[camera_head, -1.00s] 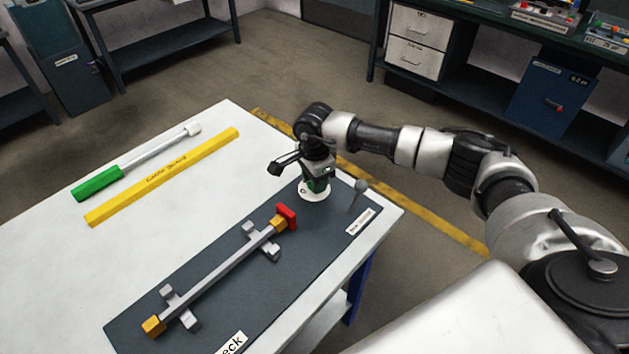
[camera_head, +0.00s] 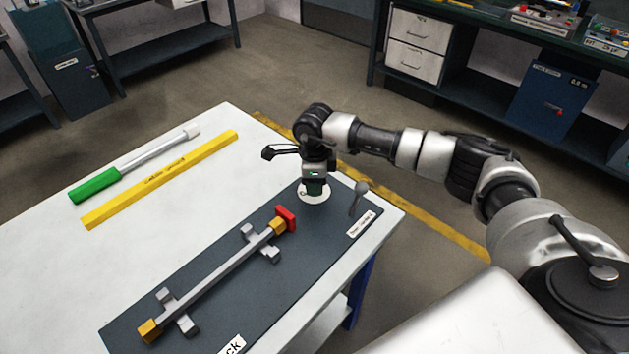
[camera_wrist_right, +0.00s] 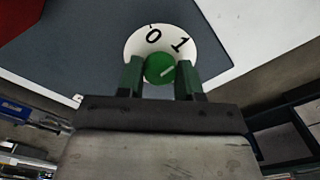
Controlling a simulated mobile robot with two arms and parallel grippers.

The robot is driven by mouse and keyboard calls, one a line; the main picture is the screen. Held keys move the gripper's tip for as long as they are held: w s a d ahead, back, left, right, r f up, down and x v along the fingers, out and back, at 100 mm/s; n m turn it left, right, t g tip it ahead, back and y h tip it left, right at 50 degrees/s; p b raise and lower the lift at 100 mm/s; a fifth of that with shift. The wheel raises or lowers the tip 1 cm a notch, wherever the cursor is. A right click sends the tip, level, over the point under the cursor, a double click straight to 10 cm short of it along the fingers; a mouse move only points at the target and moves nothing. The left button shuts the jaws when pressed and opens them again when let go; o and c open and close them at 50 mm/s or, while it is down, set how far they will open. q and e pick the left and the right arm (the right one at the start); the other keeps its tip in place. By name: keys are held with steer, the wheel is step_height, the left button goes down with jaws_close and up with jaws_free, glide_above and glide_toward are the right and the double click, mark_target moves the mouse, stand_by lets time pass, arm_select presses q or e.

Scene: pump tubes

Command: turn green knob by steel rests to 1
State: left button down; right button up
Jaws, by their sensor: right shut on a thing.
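The green knob (camera_wrist_right: 159,69) sits on a round white dial marked 0 and 1 (camera_wrist_right: 190,38) in the right wrist view. A pale line on the knob points up and right, roughly towards the 1. My right gripper (camera_wrist_right: 160,72) is shut on the knob, one finger on each side. In the head view the right gripper (camera_head: 315,187) points down over the white dial (camera_head: 313,197) and mostly hides the knob. The steel rests (camera_head: 262,243) stand on the dark mat and carry a grey bar (camera_head: 222,272) with yellow ends and a red piece. My left gripper is not in view.
A grey lever-like pin (camera_head: 358,196) stands close to the right of the dial on the dark mat (camera_head: 300,262). A yellow bar (camera_head: 160,180) and a green-handled tool (camera_head: 135,165) lie on the white table at left.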

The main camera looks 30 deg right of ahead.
stand_by(0.3)
steer(key=o, duration=0.9)
steer(key=shift+r, duration=0.1)
step_height(320, 180, up, 11)
steer(key=shift+f+b, duration=0.15)
steer(key=shift+b, duration=0.35)
